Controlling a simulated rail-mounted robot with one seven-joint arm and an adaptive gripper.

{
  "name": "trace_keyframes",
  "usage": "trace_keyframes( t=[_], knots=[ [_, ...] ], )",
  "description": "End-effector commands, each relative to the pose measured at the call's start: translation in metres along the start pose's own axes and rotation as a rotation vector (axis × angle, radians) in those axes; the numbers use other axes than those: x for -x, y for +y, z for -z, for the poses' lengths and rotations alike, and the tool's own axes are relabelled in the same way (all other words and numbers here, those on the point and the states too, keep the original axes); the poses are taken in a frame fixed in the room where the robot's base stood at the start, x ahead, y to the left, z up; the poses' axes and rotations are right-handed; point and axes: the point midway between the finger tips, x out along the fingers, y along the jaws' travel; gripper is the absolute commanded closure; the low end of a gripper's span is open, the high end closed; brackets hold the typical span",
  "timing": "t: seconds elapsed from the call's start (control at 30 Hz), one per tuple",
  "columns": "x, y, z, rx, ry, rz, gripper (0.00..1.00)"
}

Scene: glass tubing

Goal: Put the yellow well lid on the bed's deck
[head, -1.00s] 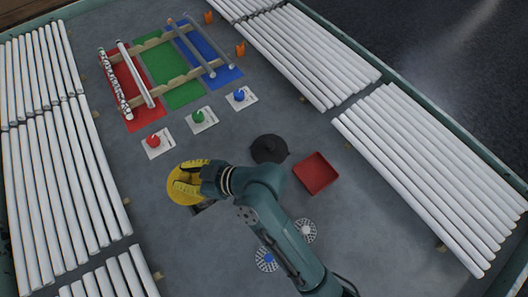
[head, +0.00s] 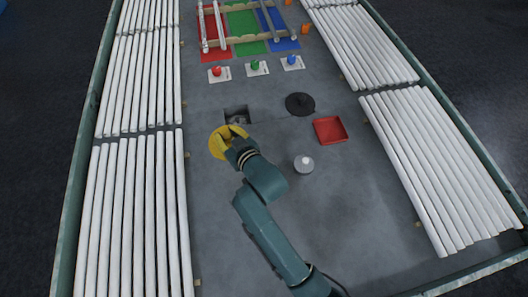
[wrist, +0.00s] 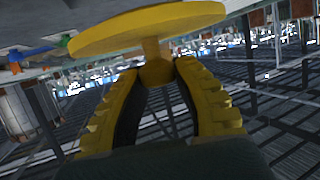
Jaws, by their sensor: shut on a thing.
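The yellow well lid (head: 219,146) is a round disc held in my gripper (head: 235,146). In the wrist view, my gripper (wrist: 157,78) has both yellow fingers shut on the stem under the lid's disc (wrist: 150,28). In the head view the lid is at the near left side of a square dark opening (head: 237,115) in the grey deck (head: 340,220). The arm hides part of the lid. I cannot tell whether the lid touches the deck or hangs above it.
A black round lid (head: 300,104), a red tray (head: 330,130) and a white round-topped piece (head: 304,164) stand to the right. Red (head: 217,71), green (head: 255,65) and blue (head: 291,60) knobs stand beyond. White tubes (head: 145,215) line both sides. Bare deck lies at near right.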

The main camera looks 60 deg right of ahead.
Motion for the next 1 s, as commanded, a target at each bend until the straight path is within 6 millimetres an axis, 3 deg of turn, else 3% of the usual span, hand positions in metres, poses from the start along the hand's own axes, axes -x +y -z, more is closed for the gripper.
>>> trace_keyframes(
  t=[0.6, 0.97, 1.0],
  knots=[
    [-0.035, 0.000, -0.093, 0.001, -0.001, 0.001, 1.00],
    [-0.036, 0.000, -0.098, 0.001, 0.000, 0.001, 1.00],
    [-0.037, 0.000, -0.099, 0.001, -0.001, 0.001, 0.69]
  ],
)
